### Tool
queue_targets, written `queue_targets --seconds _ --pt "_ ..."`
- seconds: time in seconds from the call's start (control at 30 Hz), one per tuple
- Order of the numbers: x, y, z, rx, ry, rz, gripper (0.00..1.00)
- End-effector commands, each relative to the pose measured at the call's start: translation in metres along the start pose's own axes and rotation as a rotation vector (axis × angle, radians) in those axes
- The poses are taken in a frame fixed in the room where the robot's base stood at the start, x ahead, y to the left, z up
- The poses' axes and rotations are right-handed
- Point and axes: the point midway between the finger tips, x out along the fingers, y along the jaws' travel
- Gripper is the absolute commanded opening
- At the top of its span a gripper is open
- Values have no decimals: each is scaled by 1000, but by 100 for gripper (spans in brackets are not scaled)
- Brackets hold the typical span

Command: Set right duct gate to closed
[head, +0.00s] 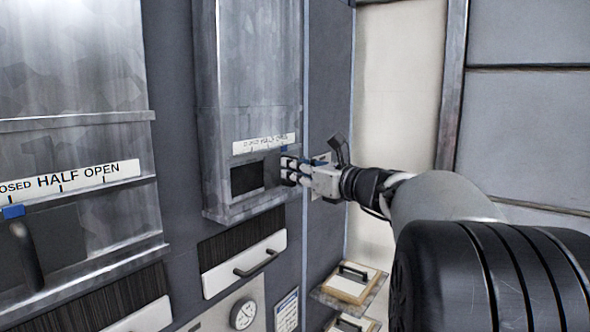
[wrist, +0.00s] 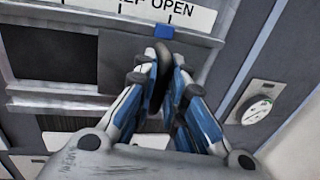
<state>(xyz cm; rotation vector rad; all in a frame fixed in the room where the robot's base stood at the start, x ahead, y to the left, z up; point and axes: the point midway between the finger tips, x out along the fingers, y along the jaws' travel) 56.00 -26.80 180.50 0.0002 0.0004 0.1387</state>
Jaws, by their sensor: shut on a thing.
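The right duct gate (head: 247,177) is at the middle of the head view, a grey duct with a dark opening under a white scale label (head: 263,143). Its blue pointer (wrist: 162,31) sits under the word OPEN in the wrist view, near the right end of the scale. A grey slide plate (wrist: 127,60) lies right of the dark opening (wrist: 68,58). My gripper (head: 287,170) is at the right side of this gate. In the wrist view its blue-padded fingers (wrist: 158,88) are shut on the dark upright handle (wrist: 163,56). The fingers hide the handle's lower part.
The left duct gate's label (head: 78,177) reads HALF and OPEN, with a blue pointer (head: 13,211) near its left end. Below the right duct are a white drawer front (head: 245,263) and a round dial (head: 243,314). A small shelf (head: 350,283) juts out at lower right.

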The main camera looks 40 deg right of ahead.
Motion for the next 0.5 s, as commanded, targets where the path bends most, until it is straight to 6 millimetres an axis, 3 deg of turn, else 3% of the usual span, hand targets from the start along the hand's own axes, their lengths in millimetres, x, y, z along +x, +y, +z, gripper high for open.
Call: queue_targets --seconds 0.27,0.5 --pt "-1 9 0 -3 -2 2 0" --pt "-12 65 -2 -3 -2 5 0"
